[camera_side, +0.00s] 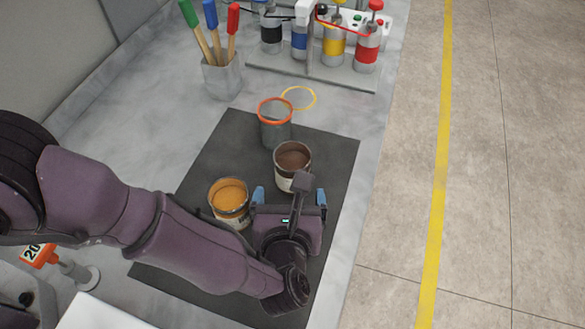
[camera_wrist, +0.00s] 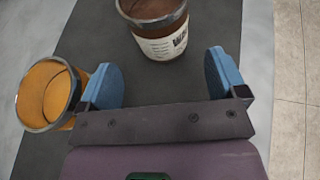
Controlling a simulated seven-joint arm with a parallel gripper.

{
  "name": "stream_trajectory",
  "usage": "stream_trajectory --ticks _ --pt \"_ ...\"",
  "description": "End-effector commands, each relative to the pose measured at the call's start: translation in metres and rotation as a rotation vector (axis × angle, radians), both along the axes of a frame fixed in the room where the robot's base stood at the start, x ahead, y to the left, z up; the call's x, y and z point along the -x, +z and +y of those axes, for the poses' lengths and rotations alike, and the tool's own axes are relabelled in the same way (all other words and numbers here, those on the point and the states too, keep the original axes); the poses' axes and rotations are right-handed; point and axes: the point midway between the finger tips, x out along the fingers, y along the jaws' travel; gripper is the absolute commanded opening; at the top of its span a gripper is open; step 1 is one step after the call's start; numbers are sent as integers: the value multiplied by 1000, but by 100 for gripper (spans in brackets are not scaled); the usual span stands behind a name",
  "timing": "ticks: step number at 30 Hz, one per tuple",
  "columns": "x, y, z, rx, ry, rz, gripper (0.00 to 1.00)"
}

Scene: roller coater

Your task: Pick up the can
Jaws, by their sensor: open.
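Two open cans stand upright on the dark mat. One can (camera_side: 229,203) holds orange-yellow contents, and the other can (camera_side: 292,166) holds brown contents and has a white label. My gripper (camera_side: 290,197) is open, its blue fingers spread, with nothing between them. In the side view it is to the right of the orange can and just below the brown can. In the wrist view the brown can (camera_wrist: 155,28) is ahead of the fingers, above the gap. The orange can (camera_wrist: 48,93) is close beside the left finger; I cannot tell if they touch.
A grey cup with an orange rim (camera_side: 275,125) stands behind the brown can, with a yellow ring (camera_side: 298,98) beside it. A holder (camera_side: 222,78) of coloured-handled brushes and a rack of bottles (camera_side: 318,62) stand at the back. The right part of the mat (camera_side: 335,160) is clear.

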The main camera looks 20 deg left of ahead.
Motion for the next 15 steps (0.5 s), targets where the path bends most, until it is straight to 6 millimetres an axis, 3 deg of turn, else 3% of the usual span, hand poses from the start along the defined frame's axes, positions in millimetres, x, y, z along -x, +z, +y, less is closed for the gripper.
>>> stream_trajectory --ticks 9,15 --pt "-41 -14 10 1 4 2 91" --pt "-47 -16 11 0 1 0 91"
